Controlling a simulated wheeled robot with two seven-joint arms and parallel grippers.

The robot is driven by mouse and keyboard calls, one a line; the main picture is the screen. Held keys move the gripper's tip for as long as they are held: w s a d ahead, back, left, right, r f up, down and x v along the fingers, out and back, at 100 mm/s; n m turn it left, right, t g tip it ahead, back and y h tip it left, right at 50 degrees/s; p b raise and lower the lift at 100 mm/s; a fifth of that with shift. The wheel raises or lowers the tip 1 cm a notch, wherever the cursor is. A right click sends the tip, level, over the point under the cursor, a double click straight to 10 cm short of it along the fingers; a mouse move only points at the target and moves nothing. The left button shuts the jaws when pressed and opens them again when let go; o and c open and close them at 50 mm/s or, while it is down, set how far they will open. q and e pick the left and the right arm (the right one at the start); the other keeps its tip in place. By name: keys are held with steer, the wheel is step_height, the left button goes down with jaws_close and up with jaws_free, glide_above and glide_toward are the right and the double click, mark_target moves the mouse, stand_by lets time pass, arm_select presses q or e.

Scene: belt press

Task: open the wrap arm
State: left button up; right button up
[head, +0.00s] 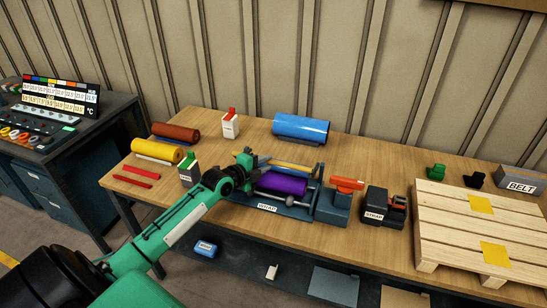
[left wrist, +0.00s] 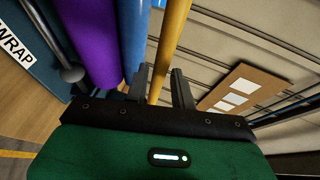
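The wrap machine (head: 332,213), with a "WRAP" label on its front, stands in the middle of the wooden bench. Its wrap arm looks to be the yellow bar (head: 291,167) lying along the back, behind the purple roll (head: 282,185). My left gripper (head: 246,160) is at the left end of this bar. In the left wrist view the yellow bar (left wrist: 169,45) runs between the two fingers of my left gripper (left wrist: 161,80). A finger is on each side of the bar; firm contact is not clear. My right gripper is out of view.
A blue roll (head: 300,129) lies behind the machine. Yellow (head: 157,151) and brown (head: 176,132) rolls lie at the left. The strap tool (head: 375,206) and a wooden pallet (head: 440,220) stand to the right. White (head: 230,125) and green-topped (head: 188,172) boxes stand near my left arm.

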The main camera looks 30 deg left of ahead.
arm_select(q)
steer(key=shift+p+x, duration=0.45)
steer(key=shift+x, duration=1.85)
jaws_close()
